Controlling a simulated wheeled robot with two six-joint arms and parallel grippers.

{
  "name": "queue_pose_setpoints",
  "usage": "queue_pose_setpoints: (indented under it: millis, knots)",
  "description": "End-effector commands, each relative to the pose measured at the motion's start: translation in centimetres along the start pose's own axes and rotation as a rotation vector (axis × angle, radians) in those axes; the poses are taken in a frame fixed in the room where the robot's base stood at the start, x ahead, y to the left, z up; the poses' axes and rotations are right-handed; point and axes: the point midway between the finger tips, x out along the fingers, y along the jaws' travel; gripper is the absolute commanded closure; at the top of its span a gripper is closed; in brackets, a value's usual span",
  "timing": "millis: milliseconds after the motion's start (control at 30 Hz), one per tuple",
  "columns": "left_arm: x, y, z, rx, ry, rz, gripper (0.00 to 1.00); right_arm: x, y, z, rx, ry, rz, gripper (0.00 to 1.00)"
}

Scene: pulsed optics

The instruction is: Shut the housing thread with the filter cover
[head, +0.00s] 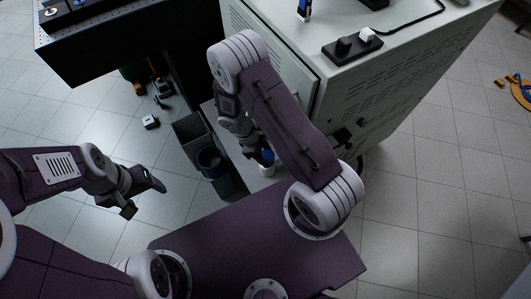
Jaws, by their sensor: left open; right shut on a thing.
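My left gripper (146,197) is open and empty, over the floor to the left of the cabinet. My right arm reaches up and folds down in front of the cabinet, and its own links hide much of the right gripper (258,152). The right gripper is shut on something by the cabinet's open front. I cannot tell which of these is the filter cover. The housing thread cannot be made out.
A large grey cabinet (350,95) stands at centre right, with a black power strip (352,44) and cable on top. Dark bins (190,130) stand left of it. A black bench (95,50) is at the top left. The tiled floor at right is mostly clear.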

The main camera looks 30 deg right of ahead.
Motion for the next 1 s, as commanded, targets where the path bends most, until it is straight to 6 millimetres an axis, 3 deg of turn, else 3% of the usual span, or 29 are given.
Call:
queue_pose_setpoints:
  millis: [67,267,433,600,867,900,1000]
  knots:
    - [0.2,0.0,0.0,0.0,0.0,0.0,0.28,0.1,-0.1,0.0,-0.024,-0.001,0.009,0.98]
    - [3.1,-0.1,0.3,0.0,0.0,0.0,0.28,0.7,-0.3,-0.3,-0.322,-0.001,0.133,0.98]
    - [3.3,-0.1,0.3,0.0,0.0,0.0,0.28,0.3,-0.3,0.0,-0.386,-0.002,0.158,0.98]
    - [7.7,-0.1,0.8,0.0,-0.001,0.0,0.28,1.1,-0.5,-0.3,-0.638,0.0,0.267,0.98]
    - [7.7,-0.1,0.8,0.0,0.0,0.0,0.28,0.1,-0.5,0.2,-0.74,-0.003,0.303,0.98]
    - [7.7,-0.1,0.8,0.0,0.0,0.0,0.28,0.1,-0.5,0.2,-0.739,-0.003,0.303,0.52]
    - [7.6,-0.1,0.8,0.0,0.0,0.0,0.28,0.1,-0.5,0.2,-0.738,-0.003,0.303,0.8]
